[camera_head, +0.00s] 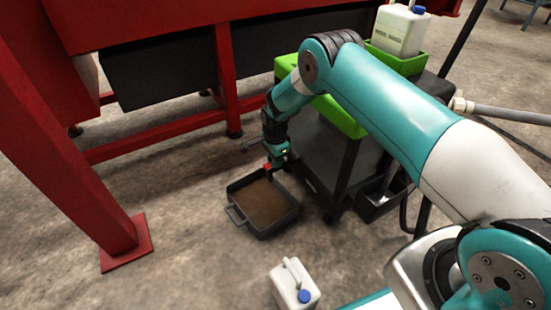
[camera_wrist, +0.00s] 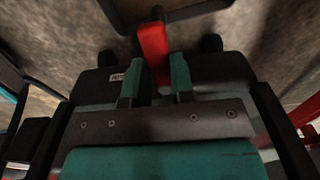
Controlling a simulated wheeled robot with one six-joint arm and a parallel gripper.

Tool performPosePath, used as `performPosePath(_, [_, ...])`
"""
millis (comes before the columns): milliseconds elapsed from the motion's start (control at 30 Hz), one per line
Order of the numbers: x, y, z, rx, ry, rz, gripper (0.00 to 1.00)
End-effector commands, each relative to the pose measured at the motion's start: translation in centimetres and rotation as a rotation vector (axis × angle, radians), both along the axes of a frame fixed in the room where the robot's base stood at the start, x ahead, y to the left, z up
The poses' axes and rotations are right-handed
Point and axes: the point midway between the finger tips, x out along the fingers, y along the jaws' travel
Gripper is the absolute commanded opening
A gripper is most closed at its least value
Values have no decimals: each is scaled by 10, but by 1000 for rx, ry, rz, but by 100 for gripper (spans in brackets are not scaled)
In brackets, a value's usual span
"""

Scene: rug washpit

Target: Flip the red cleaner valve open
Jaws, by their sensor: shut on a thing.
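A red lever (camera_wrist: 153,50), which looks like the cleaner valve's handle, runs between the two teal fingers of my gripper (camera_wrist: 155,72) in the wrist view. The gripper is shut on it. In the head view my gripper (camera_head: 277,160) points down beside the dark cart, and a small red part (camera_head: 267,167) shows at its fingers. I cannot tell how far the lever is turned.
A dark tray (camera_head: 236,213) with brown contents is on the floor just below my gripper. The cart (camera_head: 318,157) stands close on the right, with green bins above. A white jug (camera_head: 294,287) with a blue cap stands on the floor nearer. A red frame (camera_head: 70,150) rises at left.

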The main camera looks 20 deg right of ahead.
Motion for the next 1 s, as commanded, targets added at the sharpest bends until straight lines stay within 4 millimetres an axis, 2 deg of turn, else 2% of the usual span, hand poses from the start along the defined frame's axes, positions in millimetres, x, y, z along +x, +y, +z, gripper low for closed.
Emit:
performPosePath(33, [0, -2, 0, -2, 2, -2, 0])
performPosePath(67, [0, -2, 0, -2, 2, -2, 30])
performPosePath(133, [0, -1, 0, -2, 2, -2, 46])
performPosePath(167, [0, -1, 0, -2, 2, -2, 49])
performPosePath(433, [0, 0, 1, -1, 1, 0, 49])
performPosePath(567, [0, 0, 13, -1, 0, 0, 49])
performPosePath(667, [1, 0, 32, -1, -1, -1, 49])
performPosePath(1000, [0, -1, 120, -1, 0, -1, 49])
